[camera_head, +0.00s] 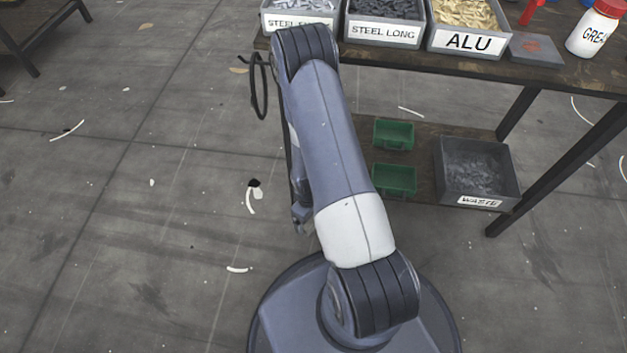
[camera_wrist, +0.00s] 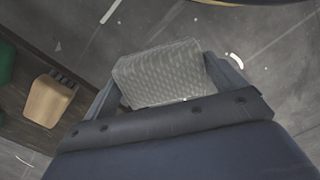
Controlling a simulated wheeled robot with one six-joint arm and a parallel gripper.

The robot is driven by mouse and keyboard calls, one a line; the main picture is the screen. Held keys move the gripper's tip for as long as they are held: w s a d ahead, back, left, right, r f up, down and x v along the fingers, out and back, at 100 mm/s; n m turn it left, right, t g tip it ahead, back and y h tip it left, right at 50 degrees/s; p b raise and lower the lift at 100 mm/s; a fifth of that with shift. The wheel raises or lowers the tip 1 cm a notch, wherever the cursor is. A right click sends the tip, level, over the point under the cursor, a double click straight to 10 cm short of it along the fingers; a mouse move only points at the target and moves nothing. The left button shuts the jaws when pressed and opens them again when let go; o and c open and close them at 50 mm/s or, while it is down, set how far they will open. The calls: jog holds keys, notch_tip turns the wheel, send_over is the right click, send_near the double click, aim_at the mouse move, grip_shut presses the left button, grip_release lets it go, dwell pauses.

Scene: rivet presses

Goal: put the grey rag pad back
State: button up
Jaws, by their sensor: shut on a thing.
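The grey rag pad (camera_wrist: 160,72), light grey with a dimpled surface, is between the two fingers of my gripper (camera_wrist: 166,84) in the wrist view. My gripper is shut on it, with one finger at each side. The pad is held above the floor, beside a brown board. In the head view only a small part of my gripper's end (camera_head: 300,216) shows at the left of my arm, and I cannot make out the pad there.
A bench holds bins of steel (camera_head: 384,22) and ALU rivets (camera_head: 468,42), a flat grey plate with a red mark (camera_head: 536,48) and a grease jar (camera_head: 594,30). The lower shelf has green bins (camera_head: 394,134) and a WASTE bin (camera_head: 470,198).

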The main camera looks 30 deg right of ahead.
jog(key=shift+w+d+f+n+b, duration=0.2)
jog(key=shift+w+f+n+b, duration=0.1)
jog(key=shift+w+f+n, duration=0.4)
jog(key=w+d+b, duration=0.1)
jog(key=w+d, duration=0.2)
jog(key=w, duration=0.2)
jog(key=w+d+b, duration=0.2)
jog(key=w+d, duration=0.1)
jog(key=w, duration=0.1)
jog(key=w+d+b, duration=0.1)
jog(key=w+d, duration=0.3)
jog(key=w, duration=0.1)
jog(key=shift+w+f, duration=0.1)
jog(key=shift+w, duration=0.25)
notch_tip(320, 180, down, 4)
jog(key=shift+r+b, duration=0.25)
jog(key=shift+b, duration=0.95)
jog(key=o, duration=0.6)
jog(key=shift+r, duration=0.1)
notch_tip(320, 180, up, 12)
jog(key=p, duration=0.5)
